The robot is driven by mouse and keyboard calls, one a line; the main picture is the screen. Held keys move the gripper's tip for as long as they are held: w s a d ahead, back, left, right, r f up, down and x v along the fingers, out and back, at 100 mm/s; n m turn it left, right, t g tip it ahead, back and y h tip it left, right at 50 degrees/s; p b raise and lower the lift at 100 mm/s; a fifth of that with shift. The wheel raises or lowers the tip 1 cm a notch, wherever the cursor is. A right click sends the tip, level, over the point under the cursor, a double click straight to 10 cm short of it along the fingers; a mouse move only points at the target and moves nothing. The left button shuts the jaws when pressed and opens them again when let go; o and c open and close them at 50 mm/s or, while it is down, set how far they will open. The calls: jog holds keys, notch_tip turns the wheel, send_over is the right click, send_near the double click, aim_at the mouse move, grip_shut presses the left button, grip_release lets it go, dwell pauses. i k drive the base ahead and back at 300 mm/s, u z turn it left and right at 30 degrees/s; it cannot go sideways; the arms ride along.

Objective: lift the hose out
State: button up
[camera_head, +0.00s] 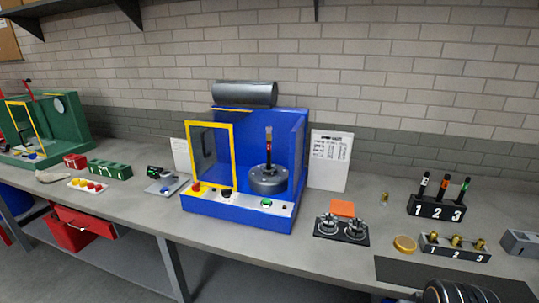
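A blue machine (240,207) stands on the bench in the middle of the view. Its yellow-framed door (211,156) is swung open to the left. Inside sits a round grey metal drum (268,182). A short dark upright piece with a red band (268,147), probably the hose, stands at the drum's top; its lower end is hidden. Similar pieces with coloured bands (443,187) stand in a black rack marked 1, 2, 3 (437,209). My gripper is not visible; a dark ringed part at the bottom right edge may be my arm.
A black plate with two metal fittings (342,230) lies right of the machine. A numbered block with brass fittings (455,247) and a brass disc (404,244) are further right. A small scale (166,185) is on the left. A grey cylinder (245,94) tops the machine.

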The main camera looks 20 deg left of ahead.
aim_at(268, 129)
jog(key=u, duration=0.4)
jog(key=k, duration=0.45)
jog(key=u, duration=1.6)
jog(key=i, duration=1.2)
jog(key=z, duration=0.55)
jog(key=i, duration=0.75)
jog(key=z, duration=0.6)
